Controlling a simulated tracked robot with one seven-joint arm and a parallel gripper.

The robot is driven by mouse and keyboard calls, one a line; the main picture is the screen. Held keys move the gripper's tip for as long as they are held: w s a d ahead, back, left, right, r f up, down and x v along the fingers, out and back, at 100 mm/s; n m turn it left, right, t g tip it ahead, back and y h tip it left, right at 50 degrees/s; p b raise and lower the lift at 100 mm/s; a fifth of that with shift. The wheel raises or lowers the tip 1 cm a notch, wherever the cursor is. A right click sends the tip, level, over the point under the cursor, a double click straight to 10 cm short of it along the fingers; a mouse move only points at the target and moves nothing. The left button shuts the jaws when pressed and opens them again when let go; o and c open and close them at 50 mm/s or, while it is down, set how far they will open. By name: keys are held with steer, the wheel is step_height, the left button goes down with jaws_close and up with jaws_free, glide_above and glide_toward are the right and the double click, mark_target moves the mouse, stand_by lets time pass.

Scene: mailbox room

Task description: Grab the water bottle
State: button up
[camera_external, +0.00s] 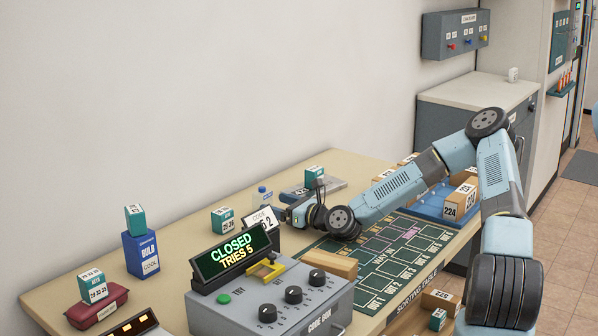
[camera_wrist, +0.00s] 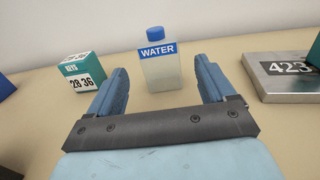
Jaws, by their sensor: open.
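The water bottle (camera_wrist: 161,71) stands upright on the tan table in the wrist view, with a blue cap and a blue WATER label. It also shows in the external view (camera_external: 265,196), small and partly hidden behind the CODE card. My gripper (camera_wrist: 207,68) is open, its two blue fingers spread apart and empty. In the wrist view the bottle is straight ahead, between the lines of the fingers and beyond their tips. My gripper (camera_external: 287,214) in the external view is low over the table, just right of the bottle.
A grey 423 plate (camera_wrist: 284,76) lies to the right. The grey code box (camera_external: 290,305) and its display reading CLOSED (camera_external: 236,255) stand nearer the camera. The table close around the bottle is clear.

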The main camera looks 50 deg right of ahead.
mark_target(268, 201)
steer(key=shift+w+a, duration=0.15)
steer(key=shift+w, duration=3)
steer(key=shift+c, duration=0.3)
steer(key=c, duration=1)
